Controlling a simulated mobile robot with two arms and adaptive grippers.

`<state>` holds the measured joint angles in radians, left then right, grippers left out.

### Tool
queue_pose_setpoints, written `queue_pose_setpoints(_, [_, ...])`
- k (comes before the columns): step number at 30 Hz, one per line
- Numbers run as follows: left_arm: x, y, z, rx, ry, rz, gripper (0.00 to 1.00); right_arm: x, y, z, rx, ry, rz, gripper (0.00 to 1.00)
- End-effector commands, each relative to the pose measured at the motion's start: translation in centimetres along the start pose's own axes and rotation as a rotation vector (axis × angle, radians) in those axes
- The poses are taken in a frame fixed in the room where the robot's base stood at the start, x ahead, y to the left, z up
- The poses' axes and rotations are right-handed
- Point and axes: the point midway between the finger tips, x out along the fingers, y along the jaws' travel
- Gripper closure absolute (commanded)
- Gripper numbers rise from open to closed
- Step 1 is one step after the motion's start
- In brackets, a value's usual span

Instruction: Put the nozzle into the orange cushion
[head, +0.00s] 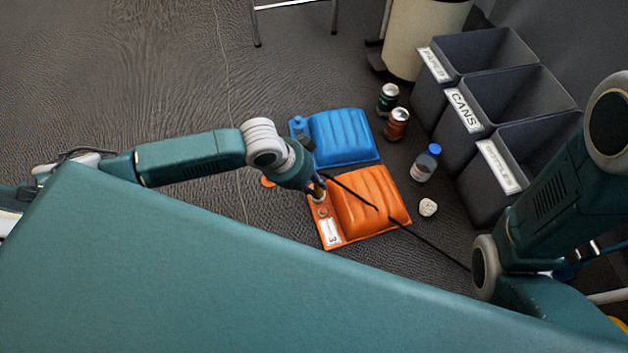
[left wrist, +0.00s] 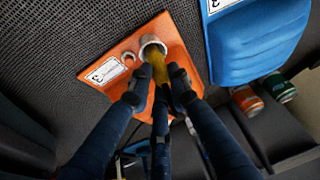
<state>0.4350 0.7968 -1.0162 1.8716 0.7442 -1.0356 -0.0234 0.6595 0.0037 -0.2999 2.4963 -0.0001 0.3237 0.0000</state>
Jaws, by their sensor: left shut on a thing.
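The orange cushion (head: 372,200) lies flat on the floor, with a "3" label and a round valve ring (left wrist: 152,44) on its flat strip. My left gripper (head: 317,191) is over that strip. In the left wrist view, its fingers (left wrist: 157,86) are shut around the yellowish nozzle (left wrist: 157,68). The nozzle's tip is at the valve ring, and it appears to be in the opening; I cannot see how deep it sits. A thin black hose (head: 430,245) runs across the orange cushion toward my right arm. My right gripper is out of sight.
A blue cushion (head: 345,138) lies beyond the orange one. A green can (head: 388,97), an orange can (head: 397,124), a bottle (head: 426,163) and crumpled paper (head: 428,207) are on the floor at right. Grey bins (head: 480,92) stand behind them. Floor at left is clear.

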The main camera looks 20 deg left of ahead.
Motion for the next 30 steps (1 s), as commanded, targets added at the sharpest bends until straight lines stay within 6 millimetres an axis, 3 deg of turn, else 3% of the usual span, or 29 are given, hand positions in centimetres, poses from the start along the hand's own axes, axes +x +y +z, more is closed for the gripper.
queue_pose_setpoints(18, [0.65, 0.03, 0.25, 0.001, 0.001, -0.001, 1.00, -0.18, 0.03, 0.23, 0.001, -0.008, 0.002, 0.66])
queue_pose_setpoints(19, [0.65, 0.03, 0.25, 0.001, 0.001, -0.001, 0.76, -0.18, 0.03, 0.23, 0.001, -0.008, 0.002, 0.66])
queue_pose_setpoints(21, [0.65, 0.03, 0.25, 0.001, 0.001, -0.001, 0.62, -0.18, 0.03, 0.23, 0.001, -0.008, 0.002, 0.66])
queue_pose_setpoints(28, [0.64, 0.02, 0.25, 0.001, 0.001, -0.001, 0.60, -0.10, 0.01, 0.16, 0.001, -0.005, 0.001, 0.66])
queue_pose_setpoints(30, [0.65, 0.03, 0.27, 0.001, 0.000, 0.000, 0.46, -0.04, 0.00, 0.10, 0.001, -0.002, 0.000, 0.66])
